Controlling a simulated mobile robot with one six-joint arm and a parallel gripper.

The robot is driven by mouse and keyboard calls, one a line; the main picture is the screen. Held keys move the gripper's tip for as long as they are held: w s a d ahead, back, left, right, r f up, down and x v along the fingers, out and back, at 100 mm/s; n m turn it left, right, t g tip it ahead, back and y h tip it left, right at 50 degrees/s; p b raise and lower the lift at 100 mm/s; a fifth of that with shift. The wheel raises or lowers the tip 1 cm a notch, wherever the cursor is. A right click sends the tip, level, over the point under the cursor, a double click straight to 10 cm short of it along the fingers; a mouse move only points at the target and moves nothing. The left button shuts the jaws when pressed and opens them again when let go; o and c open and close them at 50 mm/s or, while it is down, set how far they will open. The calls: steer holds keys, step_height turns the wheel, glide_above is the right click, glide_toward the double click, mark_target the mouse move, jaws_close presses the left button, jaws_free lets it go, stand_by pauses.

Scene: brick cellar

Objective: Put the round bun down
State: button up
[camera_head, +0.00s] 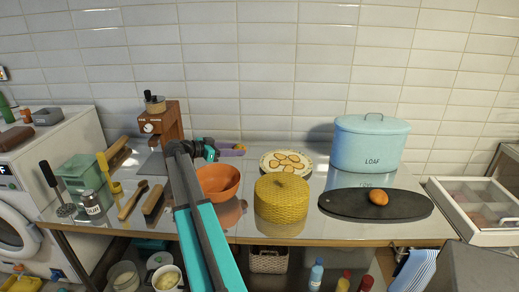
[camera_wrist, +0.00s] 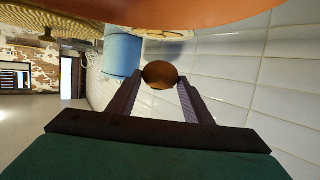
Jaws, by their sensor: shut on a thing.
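My gripper (camera_head: 234,150) is above the counter, behind the orange bowl (camera_head: 218,182), close to the tiled wall. In the wrist view its two dark fingers (camera_wrist: 160,92) are shut on a round brown bun (camera_wrist: 160,75). The bun also shows at the fingertips in the head view (camera_head: 241,147), small and partly hidden. A second, orange-brown bun-like thing (camera_head: 378,197) lies on a black oval board (camera_head: 345,206) at the right. The bowl fills the top edge of the wrist view (camera_wrist: 190,12).
A round plate (camera_head: 265,168) with pale ovals stands right of my gripper. A yellow woven container (camera_head: 281,199) stands in front of it. A blue LOAF bin (camera_head: 368,146) stands behind the board. A coffee grinder-like machine (camera_head: 162,122), brushes and a green box (camera_head: 82,174) occupy the left.

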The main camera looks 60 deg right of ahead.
steer(key=w+a+n+t, duration=0.45)
steer(key=w+a, duration=0.45)
steer(key=a, duration=0.3)
steer(key=w+a+f+n+t, duration=0.1)
steer(key=w+a+n+t, duration=0.2)
steer(key=w+a+t, duration=0.7)
steer(key=w+a+n, duration=0.4)
steer(key=w+a, duration=0.3)
steer(key=a, duration=0.8)
steer(key=w+a+r+n+t+y, duration=0.1)
steer(key=a+r+n+t+y, duration=0.1)
steer(key=a, duration=0.7)
steer(key=w+a+r+n+t+y, duration=0.1)
steer(key=a+r+n+y, duration=0.3)
steer(key=a, duration=0.6)
steer(key=w+a+r+n+t+y, duration=0.1)
steer(key=a+r+n+t+y, duration=0.2)
steer(key=a+n+y, duration=0.3)
steer(key=shift+w+a+t+y, duration=0.35)
steer(key=shift+a+t, duration=0.2)
steer(key=shift+a, duration=1.7)
steer(key=shift+s, duration=0.2)
